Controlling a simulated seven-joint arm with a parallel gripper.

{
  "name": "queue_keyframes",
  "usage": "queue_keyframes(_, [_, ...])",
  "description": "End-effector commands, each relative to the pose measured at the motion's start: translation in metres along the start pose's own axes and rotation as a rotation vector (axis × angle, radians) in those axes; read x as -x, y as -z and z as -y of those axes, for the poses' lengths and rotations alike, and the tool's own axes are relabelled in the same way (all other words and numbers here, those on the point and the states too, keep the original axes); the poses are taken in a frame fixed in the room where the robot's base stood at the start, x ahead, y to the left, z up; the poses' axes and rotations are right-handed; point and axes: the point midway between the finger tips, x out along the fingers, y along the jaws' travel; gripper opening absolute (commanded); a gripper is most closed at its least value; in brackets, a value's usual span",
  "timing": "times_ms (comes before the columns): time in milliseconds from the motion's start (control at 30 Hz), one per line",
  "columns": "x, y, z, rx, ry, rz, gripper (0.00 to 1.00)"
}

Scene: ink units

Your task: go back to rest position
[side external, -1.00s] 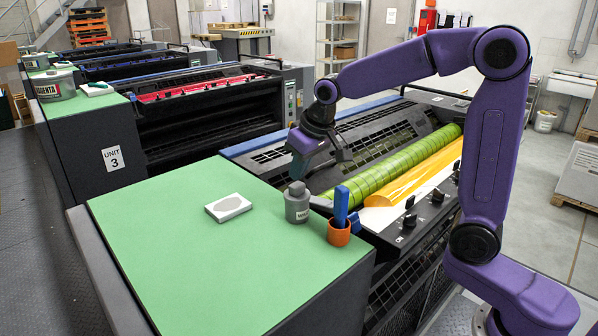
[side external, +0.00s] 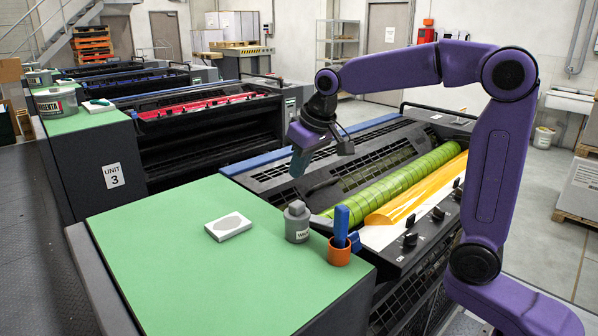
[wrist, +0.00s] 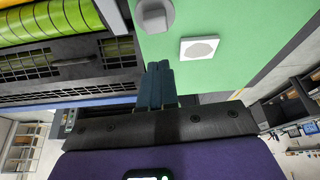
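My gripper (side external: 300,160) hangs from the purple arm above the press, over the black grille beside the green-topped unit. It points down and slightly left and is clear of everything below. In the wrist view its two teal fingers (wrist: 158,84) lie side by side with no object between them, and they look closed together.
On the green top (side external: 150,240) stand a grey lidded pot (side external: 297,222), a white block with a grey oval (side external: 229,227) and an orange cup (side external: 339,253) holding a blue-handled tool (side external: 341,224). The green roller (side external: 400,180) and yellow ink sheet (side external: 415,192) lie right of my gripper.

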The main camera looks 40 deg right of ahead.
Motion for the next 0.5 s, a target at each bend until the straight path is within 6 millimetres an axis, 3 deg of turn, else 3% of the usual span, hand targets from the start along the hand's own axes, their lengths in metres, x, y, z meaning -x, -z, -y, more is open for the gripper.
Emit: queue_keyframes(500, [0.0062,0.0024,0.0001,0.0,0.0,0.0,0.0])
